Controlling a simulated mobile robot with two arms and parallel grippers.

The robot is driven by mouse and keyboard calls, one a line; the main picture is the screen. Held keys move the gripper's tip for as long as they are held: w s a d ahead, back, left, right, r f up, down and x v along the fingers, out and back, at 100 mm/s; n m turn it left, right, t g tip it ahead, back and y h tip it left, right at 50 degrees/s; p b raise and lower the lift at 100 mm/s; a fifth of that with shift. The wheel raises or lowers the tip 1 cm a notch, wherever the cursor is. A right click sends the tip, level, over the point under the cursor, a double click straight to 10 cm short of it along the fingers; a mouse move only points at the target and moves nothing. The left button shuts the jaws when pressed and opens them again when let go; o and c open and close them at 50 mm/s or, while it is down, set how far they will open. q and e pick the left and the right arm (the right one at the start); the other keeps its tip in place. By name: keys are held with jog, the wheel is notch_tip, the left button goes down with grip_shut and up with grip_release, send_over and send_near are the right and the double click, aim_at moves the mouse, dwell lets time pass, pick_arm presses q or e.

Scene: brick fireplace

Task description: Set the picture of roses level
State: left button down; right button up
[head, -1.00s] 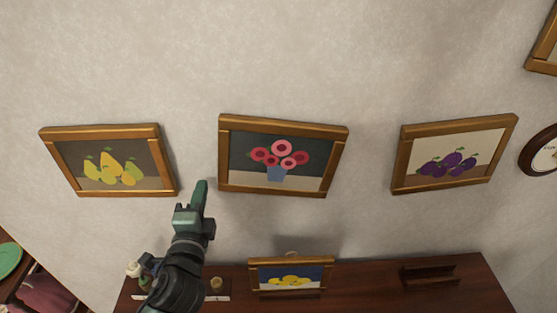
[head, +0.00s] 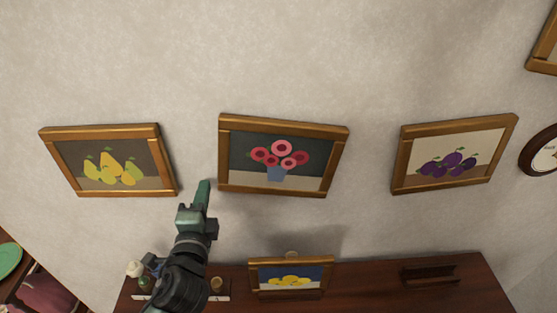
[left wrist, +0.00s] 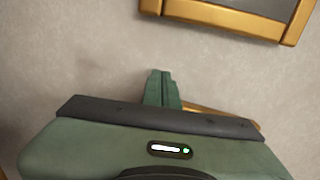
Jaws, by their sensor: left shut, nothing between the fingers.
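The picture of roses (head: 282,157) hangs in the middle of the wall in the head view, red and pink flowers in a blue vase in a gold-brown frame. Its top edge slopes down slightly to the right in this view. My left gripper (head: 203,186) is shut and empty, its fingertips just left of the frame's lower left corner, seemingly a small gap apart. In the left wrist view the shut fingers (left wrist: 160,75) point at bare wall, with part of a gold frame (left wrist: 235,20) at upper right. My right gripper is out of view.
A pear picture (head: 108,160) hangs left of my gripper, a plum picture (head: 455,153) to the right, with a round clock (head: 545,157) beyond. Below, a wooden mantel (head: 370,285) holds a small lemon picture (head: 290,275) and a dark rack (head: 430,273).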

pick_arm(q)
jog(key=shift+d, duration=1.8)
dwell(1.2)
jog(key=shift+a, duration=1.05)
send_near(219, 186)
jog(key=shift+a, duration=0.85)
jog(key=shift+w+f, duration=0.1)
